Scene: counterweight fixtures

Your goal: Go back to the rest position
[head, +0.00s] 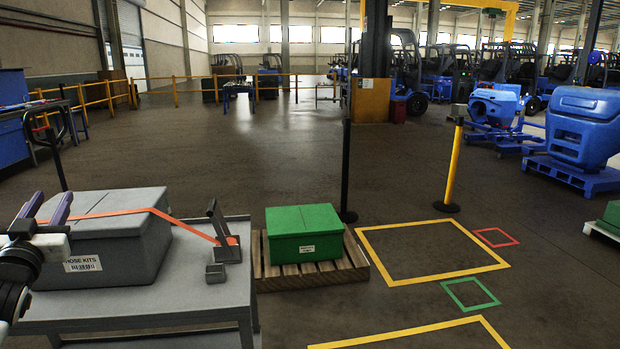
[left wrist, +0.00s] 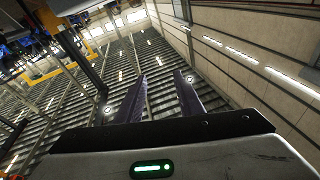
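My left gripper (head: 47,207) is at the left edge of the head view, in front of the grey box labelled HOSE KITS (head: 130,247). Its two dark purple fingers point up and stand apart with nothing between them. The left wrist view shows the same fingers (left wrist: 161,92) spread and empty, with the hall's roof and wall behind them. The grey box is shut and sits on a grey table (head: 215,290). An orange strap (head: 150,212) lies over its lid and runs to a metal lever fixture (head: 226,238). My right gripper is in neither view.
A green box (head: 304,232) sits on a wooden pallet (head: 312,275) right of the table. A black post (head: 346,170) and a yellow post (head: 454,165) stand behind. Blue machines (head: 585,125) are at the right. Floor inside the yellow outline (head: 385,228) is clear.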

